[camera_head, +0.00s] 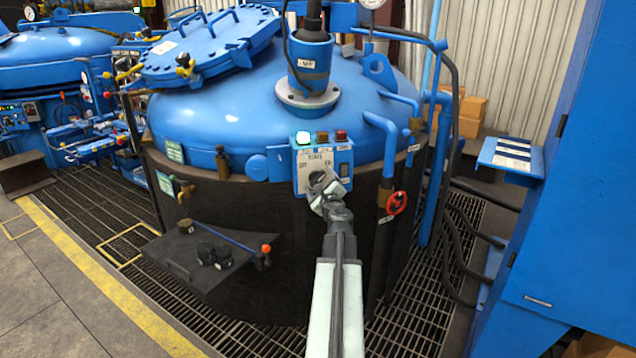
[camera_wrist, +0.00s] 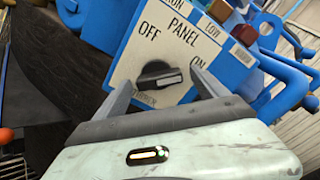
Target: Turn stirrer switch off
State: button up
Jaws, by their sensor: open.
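The switch is a black rotary knob (camera_wrist: 159,75) on a white plate (camera_wrist: 140,46) marked PANEL, OFF and ON in the wrist view. Its light-marked end points right, to the ON side. In the head view the blue control box (camera_head: 301,160) is on the front of the vessel, and my gripper covers most of the knob there. My gripper (camera_head: 322,183) is open in front of the plate. In the wrist view its two fingers (camera_wrist: 163,88) stand left and right of the knob, with gaps on both sides; whether they touch the plate I cannot tell.
A red handwheel (camera_head: 397,203) and a bent blue pipe (camera_head: 385,135) are to the right. A dark shelf (camera_head: 185,262) juts out at lower left. A blue cabinet (camera_head: 575,200) stands at right.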

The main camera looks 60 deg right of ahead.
jog(key=c, duration=1.4)
jog(key=shift+n, duration=0.3)
jog(key=n, duration=0.3)
jog(key=shift+n, duration=0.3)
jog(key=n, duration=0.4)
jog(key=shift+w+a+r, duration=0.1)
jog(key=n, duration=0.9)
jog(key=shift+w+a+n, duration=0.1)
jog(key=shift+a+n, duration=0.05)
jog(key=shift+n, duration=0.15)
jog(key=o, duration=1.4)
